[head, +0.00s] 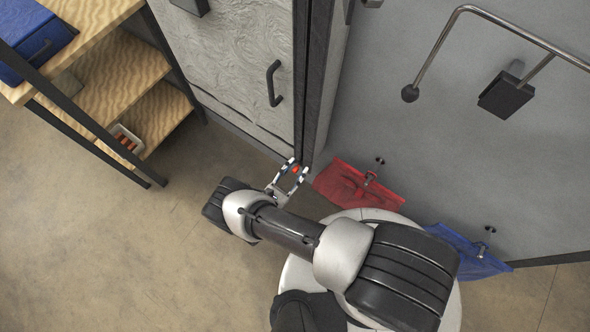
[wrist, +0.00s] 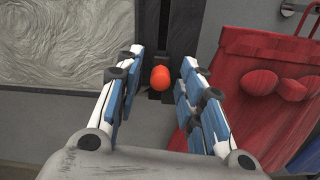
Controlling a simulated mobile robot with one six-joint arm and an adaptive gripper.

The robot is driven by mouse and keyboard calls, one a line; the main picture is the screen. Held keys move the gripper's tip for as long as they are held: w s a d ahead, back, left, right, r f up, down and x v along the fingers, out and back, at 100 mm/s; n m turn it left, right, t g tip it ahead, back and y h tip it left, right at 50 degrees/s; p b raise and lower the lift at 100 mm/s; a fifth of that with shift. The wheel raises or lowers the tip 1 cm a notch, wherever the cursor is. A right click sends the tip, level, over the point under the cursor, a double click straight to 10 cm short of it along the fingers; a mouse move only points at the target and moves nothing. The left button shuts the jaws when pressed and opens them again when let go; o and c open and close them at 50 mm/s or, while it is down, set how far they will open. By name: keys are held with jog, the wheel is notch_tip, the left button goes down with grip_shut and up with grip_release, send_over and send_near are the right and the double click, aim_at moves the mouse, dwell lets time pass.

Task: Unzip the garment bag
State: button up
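My gripper (head: 297,166) is low in front of the bottom corner of a grey textured panel (head: 228,70). In the wrist view its two fingers (wrist: 161,60) are spread apart. A small orange-red round piece (wrist: 160,78) shows between them, with a gap on each side; it also shows in the head view (head: 295,169). I cannot tell whether it is a zip pull. Dark vertical strips (wrist: 174,30) run above and behind it. No garment bag is clearly recognisable. A red fabric piece (head: 340,180), perhaps a bag, hangs just to the right of my gripper.
A black handle (head: 273,83) is on the textured panel. A blue fabric piece (head: 462,248) hangs further right. A bent metal rail (head: 440,38) juts from the grey wall. Wooden shelves (head: 110,85) stand at left with a blue case (head: 35,40). Floor at lower left is clear.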

jog(key=v, duration=1.2)
jog(key=shift+a, duration=0.1)
